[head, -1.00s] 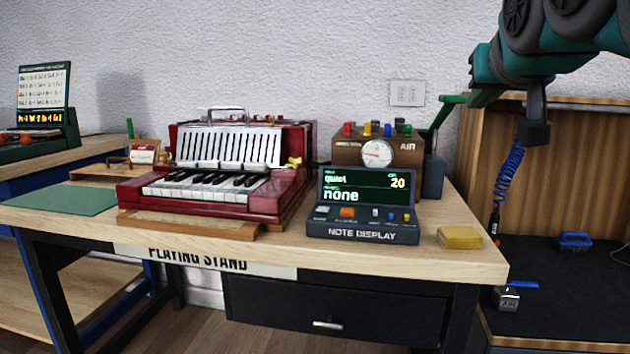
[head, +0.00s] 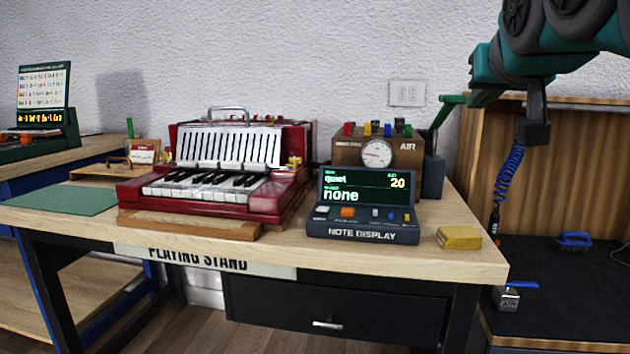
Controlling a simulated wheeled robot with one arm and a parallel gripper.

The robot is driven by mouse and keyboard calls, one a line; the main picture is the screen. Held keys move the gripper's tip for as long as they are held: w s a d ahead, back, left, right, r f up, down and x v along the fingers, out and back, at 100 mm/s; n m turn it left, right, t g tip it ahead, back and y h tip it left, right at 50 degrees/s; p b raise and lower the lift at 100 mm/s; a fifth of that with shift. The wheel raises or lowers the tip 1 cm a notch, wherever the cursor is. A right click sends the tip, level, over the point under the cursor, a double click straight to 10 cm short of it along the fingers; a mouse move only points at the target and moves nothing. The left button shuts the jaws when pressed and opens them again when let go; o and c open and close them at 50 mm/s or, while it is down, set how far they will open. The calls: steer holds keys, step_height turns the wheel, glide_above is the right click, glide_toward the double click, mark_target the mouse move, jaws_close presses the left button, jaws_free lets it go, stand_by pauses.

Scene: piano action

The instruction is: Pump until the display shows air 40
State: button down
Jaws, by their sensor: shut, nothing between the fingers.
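The note display (head: 365,210) stands on the table, its screen reading "quiet", "20" at the upper right and "none" in large letters. Behind it is a brown box (head: 350,152) labelled AIR, with a round white gauge (head: 377,153) and coloured knobs on top. A dark pump body (head: 433,176) stands at its right, with a green lever (head: 442,118) rising to a handle at the upper right. My gripper (head: 533,132) hangs at the upper right, shut and empty, to the right of the lever handle. My arm is close to the handle; contact is unclear.
A red accordion-like keyboard (head: 215,180) sits left of the display. A yellow block (head: 459,238) lies near the right table edge. A coiled blue hose (head: 508,175) hangs beneath my gripper. A dark bench (head: 560,300) with a blue-handled tool (head: 508,296) stands at right.

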stand_by(0.9)
steer(key=s+a+f+n+g+y+p, duration=0.1)
steer(key=s+a+f+g+p, duration=0.2)
steer(key=f, duration=0.8)
steer(key=s+a+f+n+g+y, duration=0.1)
steer(key=a+f+g, duration=0.25)
steer(key=f, duration=0.75)
steer(key=s+a+f+g+y+p, duration=0.1)
steer(key=s+a+f+g+p, duration=0.1)
steer(key=s+f, duration=0.8)
steer(key=s+a+f+n+g+p, duration=0.1)
steer(key=s+a+f+g, duration=0.3)
steer(key=s+f, duration=0.6)
steer(key=shift+s+a+f+g+y+p, duration=0.15)
steer(key=shift+s+f+g+y+p, duration=0.2)
steer(key=shift+s+g, duration=0.8)
steer(key=shift+w+r, duration=0.1)
steer(key=shift+w, duration=0.05)
